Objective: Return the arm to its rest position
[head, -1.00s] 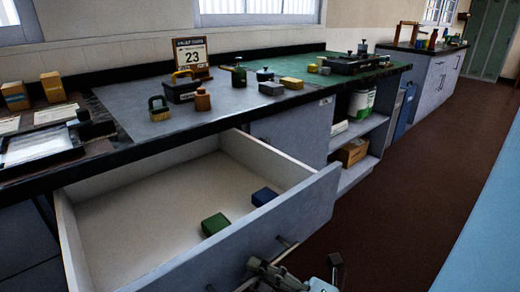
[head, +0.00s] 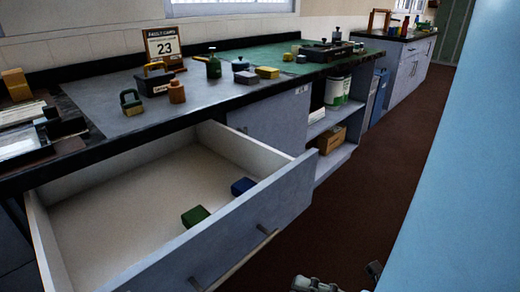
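Part of one of my grippers (head: 340,280) shows at the bottom edge, right of the open drawer. It seems to be the right one. Only a pale grey piece and a small dark piece are in view, so its opening is hidden. It appears apart from the drawer front (head: 245,232) and holds nothing that I can see. My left gripper is out of view. The drawer stands pulled out, with a green block (head: 195,216) and a blue block (head: 243,186) inside. A drawer handle (head: 267,229) is on its front face.
Open shelves (head: 335,160) with a cardboard box (head: 331,139) lie beyond the drawer. A light blue surface (head: 460,180) fills the right side. Brown floor (head: 365,200) lies clear between.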

